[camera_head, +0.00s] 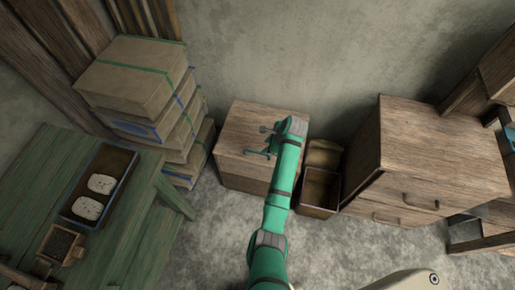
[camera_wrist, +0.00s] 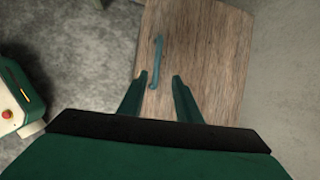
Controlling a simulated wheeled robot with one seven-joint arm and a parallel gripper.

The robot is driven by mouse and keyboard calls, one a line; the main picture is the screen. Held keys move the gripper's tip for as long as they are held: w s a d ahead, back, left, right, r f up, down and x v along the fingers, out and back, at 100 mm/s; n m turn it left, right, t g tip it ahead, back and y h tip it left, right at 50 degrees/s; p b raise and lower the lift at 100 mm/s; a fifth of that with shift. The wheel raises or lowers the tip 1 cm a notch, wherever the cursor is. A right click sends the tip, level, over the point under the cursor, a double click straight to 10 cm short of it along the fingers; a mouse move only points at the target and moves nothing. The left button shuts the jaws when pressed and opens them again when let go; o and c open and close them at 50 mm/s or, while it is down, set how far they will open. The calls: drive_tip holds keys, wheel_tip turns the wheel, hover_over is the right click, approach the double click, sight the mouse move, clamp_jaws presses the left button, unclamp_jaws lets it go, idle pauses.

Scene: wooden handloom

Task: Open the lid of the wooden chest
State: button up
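The wooden chest (camera_head: 238,120) stands against the wall in the middle of the head view, its flat lid down. In the wrist view the chest's wooden lid (camera_wrist: 205,50) fills the centre, with a slim blue-green handle (camera_wrist: 157,62) on it. My gripper (camera_wrist: 158,80) is open and empty. Its two fingers are apart, one on each side of the handle's line, with the handle lying mostly ahead of the tips. In the head view my gripper (camera_head: 265,142) is over the right part of the lid and partly hides it. The height of the tips above the lid is unclear.
A small open box (camera_head: 320,188) sits just right of the chest, and a wooden drawer cabinet (camera_head: 420,150) beyond it. Stacked boxes (camera_head: 135,75) stand at left, behind a green table (camera_head: 110,235) with a tray (camera_head: 75,213). Grey floor (camera_head: 215,235) is clear in front.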

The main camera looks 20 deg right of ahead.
sight(257, 152)
drive_tip(key=x, duration=0.8)
drive_tip(key=shift+s+a+f, duration=0.1)
drive_tip(key=shift+s+a, duration=0.15)
drive_tip(key=shift+a, duration=0.1)
drive_tip(key=shift+w+f, duration=0.35)
drive_tip(key=shift+f, duration=0.3)
clamp_jaws()
